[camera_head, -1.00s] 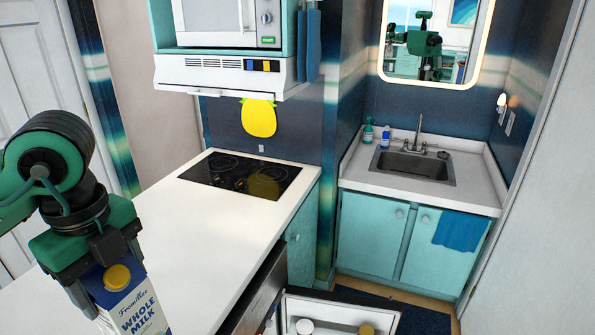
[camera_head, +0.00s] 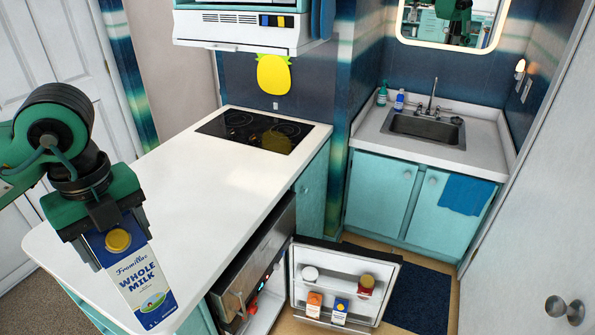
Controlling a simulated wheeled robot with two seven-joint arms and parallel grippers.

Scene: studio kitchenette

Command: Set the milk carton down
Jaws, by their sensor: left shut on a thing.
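The milk carton (camera_head: 143,284), white and blue with a yellow cap and "Whole Milk" lettering, is in the head view at the lower left. My left gripper (camera_head: 103,238) is shut on its top part, one finger on each side. The carton is tilted in the picture and overlaps the near part of the white counter (camera_head: 185,200). I cannot tell whether its bottom touches the counter. My right gripper is not in view.
The counter is bare up to the black cooktop (camera_head: 255,131). Below it, a small fridge door (camera_head: 343,286) stands open with several items in its shelves. A sink (camera_head: 424,128) is at the back right, with a dark mat (camera_head: 420,290) on the floor.

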